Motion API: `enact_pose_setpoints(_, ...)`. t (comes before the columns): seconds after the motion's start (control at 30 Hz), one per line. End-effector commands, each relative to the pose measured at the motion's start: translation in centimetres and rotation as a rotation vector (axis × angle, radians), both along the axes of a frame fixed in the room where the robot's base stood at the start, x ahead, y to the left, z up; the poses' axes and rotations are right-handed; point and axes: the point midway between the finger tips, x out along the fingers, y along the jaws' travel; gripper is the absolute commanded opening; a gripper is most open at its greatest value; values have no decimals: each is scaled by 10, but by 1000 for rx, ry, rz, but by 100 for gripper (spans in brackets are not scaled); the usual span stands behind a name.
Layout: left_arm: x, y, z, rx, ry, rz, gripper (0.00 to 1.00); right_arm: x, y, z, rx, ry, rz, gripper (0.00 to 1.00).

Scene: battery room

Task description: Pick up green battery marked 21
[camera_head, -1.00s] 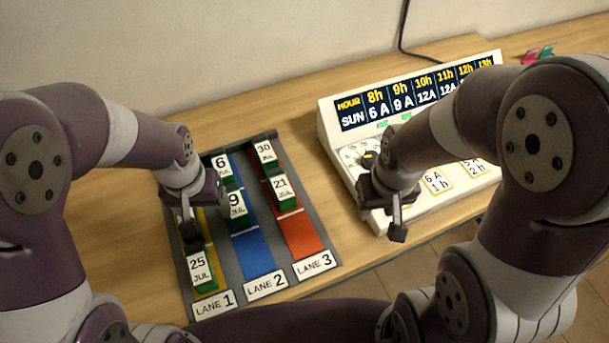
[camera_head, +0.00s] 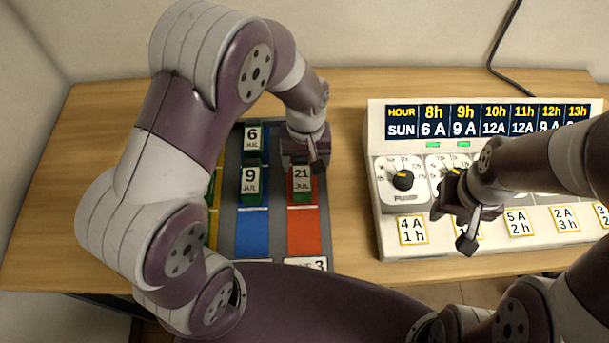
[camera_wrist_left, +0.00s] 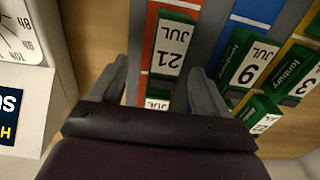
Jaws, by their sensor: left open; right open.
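The green battery marked 21 (camera_head: 302,181) lies in the red lane of the rack, with its white label facing up. It also shows upside down in the left wrist view (camera_wrist_left: 172,45), just beyond the fingertips. My left gripper (camera_head: 305,165) is over the far part of the red lane, at the far edge of battery 21. Its two fingers (camera_wrist_left: 160,75) are spread and hold nothing. Another labelled battery (camera_wrist_left: 157,103) in that lane shows between the fingers, its number hidden. My right gripper (camera_head: 468,240) is open and empty over the console.
The console (camera_head: 385,226) with dials and an hour display stands right of the rack. Near parts of the red and blue lanes are bare. The table's left side is clear.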

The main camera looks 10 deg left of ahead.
Motion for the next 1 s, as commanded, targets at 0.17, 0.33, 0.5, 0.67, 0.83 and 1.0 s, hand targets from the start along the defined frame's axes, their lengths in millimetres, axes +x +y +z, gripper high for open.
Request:
enact_pose_setpoints(0.17, -6, 5, -32, 2, 6, 1, 76, 0, 0, 8, 0, -1, 0, 43)
enact_pose_setpoints(0.33, -5, 5, -48, 0, 2, 0, 76, 0, 0, 8, 0, 0, 0, 43)
enact_pose_setpoints(0.5, -5, 4, -49, 1, 1, 0, 76, 0, 0, 8, 0, 0, 0, 43)
enact_pose_setpoints(0.67, -5, 4, -48, 1, 1, 0, 23, 0, 0, 8, 0, 0, 0, 43)
enact_pose_setpoints(0.83, -4, 4, -47, 0, -1, 0, 0, 0, 0, 8, 0, 0, 0, 43)
enact_pose_setpoints(1.0, -4, 4, -46, 0, -1, 0, 0, 0, 0, 8, 0, 0, 0, 43)
